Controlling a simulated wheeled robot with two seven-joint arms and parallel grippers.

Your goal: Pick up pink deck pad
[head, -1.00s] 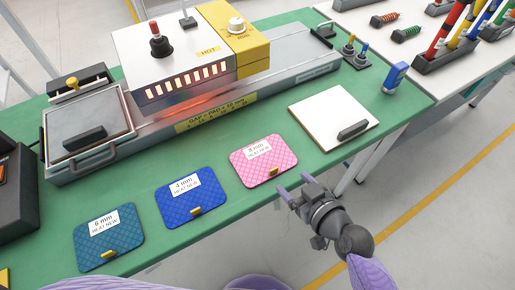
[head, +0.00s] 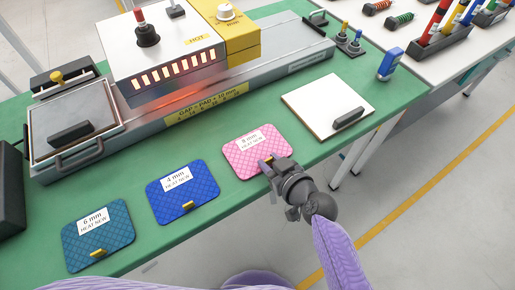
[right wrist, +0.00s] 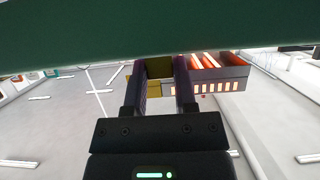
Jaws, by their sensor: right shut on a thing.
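The pink deck pad (head: 252,146) lies on the green table near its front edge, with a white label at its top. My right gripper (head: 268,162) is at the pad's front edge and shut on its yellow tab, which also shows between the fingers in the right wrist view (right wrist: 160,68). The gripper partly hides the tab in the head view. The pad appears to rest on the table. My left gripper is out of view.
A blue pad (head: 183,198) and a teal pad (head: 98,240) lie to the left. Behind stands a heater (head: 165,60) marked HOT, with a glowing front. A white board (head: 320,100) with a dark handle lies to the right.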

